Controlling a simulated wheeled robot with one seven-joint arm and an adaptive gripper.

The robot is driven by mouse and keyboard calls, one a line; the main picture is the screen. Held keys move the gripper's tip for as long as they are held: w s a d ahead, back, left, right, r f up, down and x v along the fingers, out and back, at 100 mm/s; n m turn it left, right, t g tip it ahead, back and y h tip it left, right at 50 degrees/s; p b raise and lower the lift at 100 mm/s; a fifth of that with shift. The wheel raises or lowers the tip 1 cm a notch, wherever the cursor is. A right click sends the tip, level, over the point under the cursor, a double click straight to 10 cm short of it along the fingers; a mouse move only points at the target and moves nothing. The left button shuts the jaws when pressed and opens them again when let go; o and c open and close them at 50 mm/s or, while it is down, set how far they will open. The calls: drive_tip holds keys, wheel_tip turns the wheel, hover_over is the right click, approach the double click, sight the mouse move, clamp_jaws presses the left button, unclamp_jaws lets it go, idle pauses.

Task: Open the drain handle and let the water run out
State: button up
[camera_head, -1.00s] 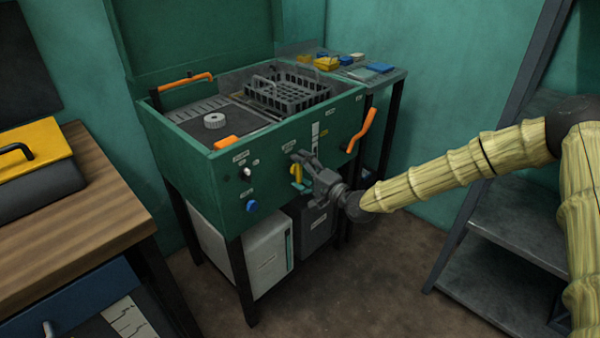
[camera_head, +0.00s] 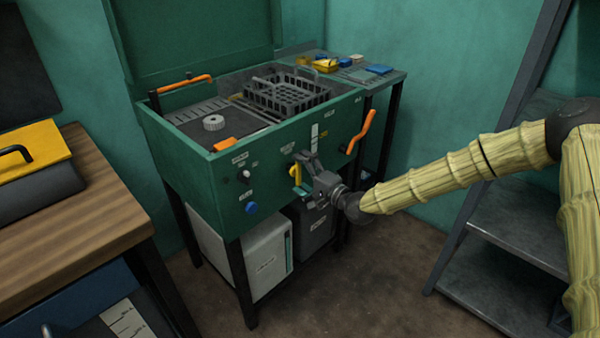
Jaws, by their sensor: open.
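A green wash tank (camera_head: 270,158) stands on dark legs in the middle of the head view. A small yellow handle (camera_head: 295,174) sits on its front panel, upright, near the panel's middle. My gripper (camera_head: 299,172) is open at the front panel, right beside the yellow handle. Its fingers partly cover the handle, and I cannot tell whether they touch it. The drain outlet is hidden behind the gripper, and no running water shows.
An orange lever (camera_head: 360,132) juts from the panel to the right of my gripper. A blue knob (camera_head: 251,208) is at lower left. A white container (camera_head: 262,262) and a dark box (camera_head: 313,232) stand beneath. A wooden bench (camera_head: 75,210) is left, a grey shelf (camera_head: 510,245) right.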

drive_tip(key=v, duration=1.2)
idle(0.3)
